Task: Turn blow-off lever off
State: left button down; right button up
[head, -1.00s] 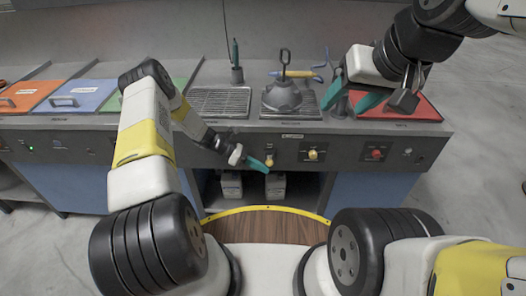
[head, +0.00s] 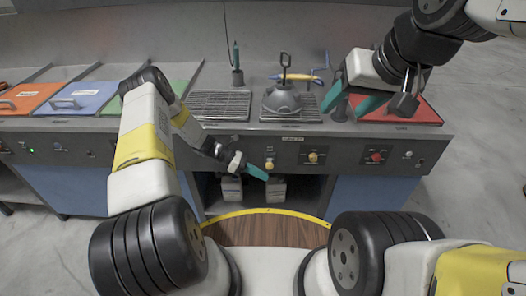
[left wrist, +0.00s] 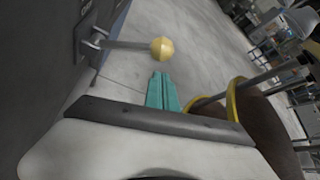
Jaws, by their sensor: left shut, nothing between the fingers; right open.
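A lever with a yellow ball knob (head: 269,164) sticks out from the dark front panel (head: 232,143), below a small label too small to read. In the left wrist view its yellow ball (left wrist: 162,48) sits on a metal rod coming out of a panel bracket. My left gripper (head: 265,178), with teal fingers, is shut and empty just below the ball. In the left wrist view its fingertips (left wrist: 160,76) are close to the ball, with a small gap showing. My right gripper (head: 350,105) is open and empty above the worktop by the red tray.
Another yellow knob (head: 313,157) and a red knob (head: 376,156) are on the panel to the right. A grey kettle-like vessel (head: 283,100) stands on the worktop. White containers (head: 231,188) stand in the open bay below. A yellow-edged wooden surface (head: 262,228) lies in front.

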pick_arm(q)
jog(key=f+v, duration=0.1)
jog(key=v, duration=0.8)
jog(key=shift+a+f, duration=0.25)
jog(key=shift+a, duration=0.35)
